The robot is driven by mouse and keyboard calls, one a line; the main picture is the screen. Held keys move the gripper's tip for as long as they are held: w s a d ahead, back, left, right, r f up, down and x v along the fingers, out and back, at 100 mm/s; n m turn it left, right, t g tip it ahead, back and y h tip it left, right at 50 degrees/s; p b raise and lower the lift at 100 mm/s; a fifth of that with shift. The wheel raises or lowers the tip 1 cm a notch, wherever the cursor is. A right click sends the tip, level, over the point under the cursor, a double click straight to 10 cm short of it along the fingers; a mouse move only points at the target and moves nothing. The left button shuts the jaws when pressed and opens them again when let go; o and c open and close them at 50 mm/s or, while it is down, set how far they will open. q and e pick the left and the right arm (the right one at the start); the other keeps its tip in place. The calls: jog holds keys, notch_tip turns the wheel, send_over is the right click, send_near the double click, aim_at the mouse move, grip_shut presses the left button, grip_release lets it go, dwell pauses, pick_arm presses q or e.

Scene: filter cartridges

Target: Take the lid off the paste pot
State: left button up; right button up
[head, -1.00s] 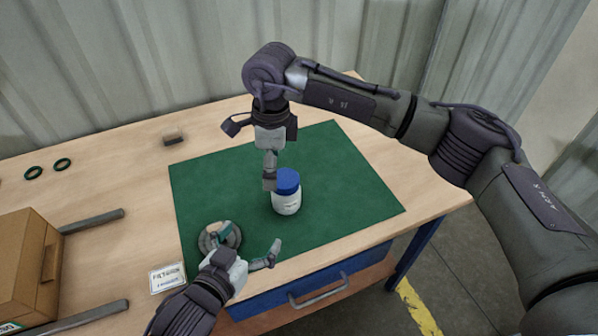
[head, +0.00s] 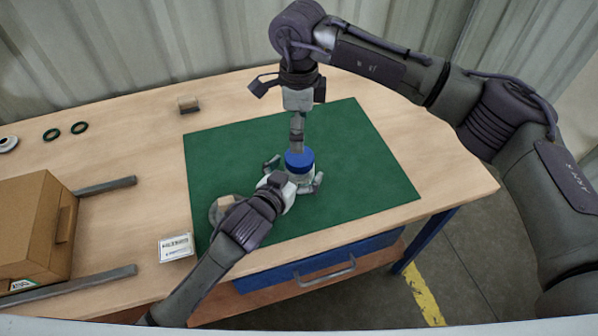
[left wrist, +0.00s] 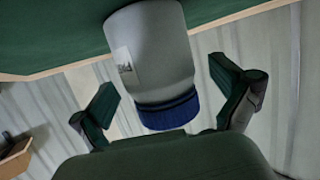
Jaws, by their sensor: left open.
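The paste pot is a white jar (head: 301,180) with a blue lid (head: 299,160), upright on the green mat (head: 365,160). In the left wrist view the pot (left wrist: 150,50) and its lid (left wrist: 168,112) appear upside down, lid on. My left gripper (head: 294,173) is open, its fingers on either side of the jar; in the left wrist view (left wrist: 168,100) gaps show between fingers and jar. My right gripper (head: 297,143) points down at the lid from behind; whether it touches the lid or how its fingers stand is unclear.
A grey round dish (head: 217,212) with a tan piece is partly behind my left arm. The mat's right side is clear.

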pick_arm(q)
jog(key=shift+w+d+f, duration=0.2)
jog(key=shift+w+d, duration=0.15)
jog(key=shift+w, duration=0.2)
pick_arm(e)
jog(key=shift+w+d, duration=0.1)
